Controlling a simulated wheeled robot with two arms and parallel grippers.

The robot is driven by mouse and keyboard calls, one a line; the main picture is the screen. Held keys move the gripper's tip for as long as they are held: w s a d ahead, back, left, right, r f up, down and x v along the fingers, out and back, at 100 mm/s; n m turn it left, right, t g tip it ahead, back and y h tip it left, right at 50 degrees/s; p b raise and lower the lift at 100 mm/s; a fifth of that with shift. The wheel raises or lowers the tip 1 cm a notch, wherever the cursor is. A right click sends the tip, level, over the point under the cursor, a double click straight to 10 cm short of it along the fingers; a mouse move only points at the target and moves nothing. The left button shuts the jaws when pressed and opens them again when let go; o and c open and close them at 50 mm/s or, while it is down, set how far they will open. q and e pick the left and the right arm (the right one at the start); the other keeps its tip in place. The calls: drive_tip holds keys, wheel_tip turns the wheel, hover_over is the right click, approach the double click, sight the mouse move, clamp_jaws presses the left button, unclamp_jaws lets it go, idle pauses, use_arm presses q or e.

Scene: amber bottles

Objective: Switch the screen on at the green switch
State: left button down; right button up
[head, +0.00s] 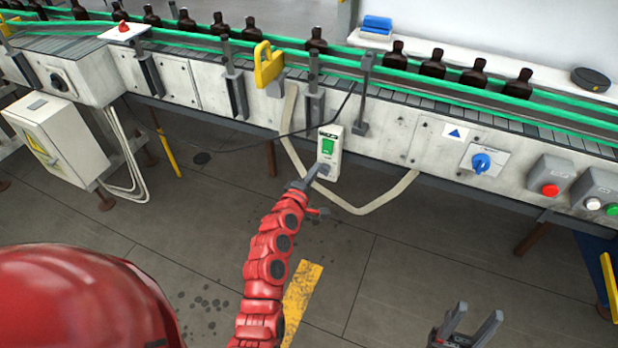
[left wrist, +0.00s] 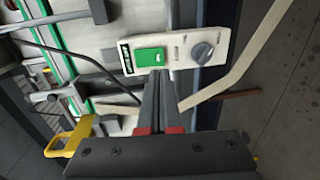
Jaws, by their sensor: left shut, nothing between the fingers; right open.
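The green switch (head: 328,146) is on a small white control box (head: 335,161) hanging at the front of the conveyor. In the left wrist view, the green switch (left wrist: 150,57) sits beside a grey knob (left wrist: 202,53) on the box. My left gripper (head: 314,173) is shut and empty, at the lower part of the box in the head view. In the left wrist view its fingertips (left wrist: 159,78) point at the box's edge close to the green switch; I cannot tell whether they touch. My right gripper (head: 467,328) is open and empty at the bottom right. I cannot identify a screen.
A conveyor with green rails (head: 480,94) carries several amber bottles (head: 433,64). A yellow bracket (head: 268,64), a cable and a pale hose surround the box. A blue knob (head: 481,163) and red button (head: 550,190) are to the right.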

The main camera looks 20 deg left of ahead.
sight(327, 153)
use_arm(q)
drive_tip(key=w, duration=0.5)
drive_tip(key=shift+w+d+f, duration=0.1)
drive_tip(key=shift+w+f, duration=0.05)
drive_tip(key=shift+f, duration=0.25)
drive_tip(key=shift+w, duration=0.6)
drive_tip(key=shift+w+b, duration=0.2)
drive_tip(key=shift+b, duration=0.95)
drive_tip(key=shift+s+f, duration=0.1)
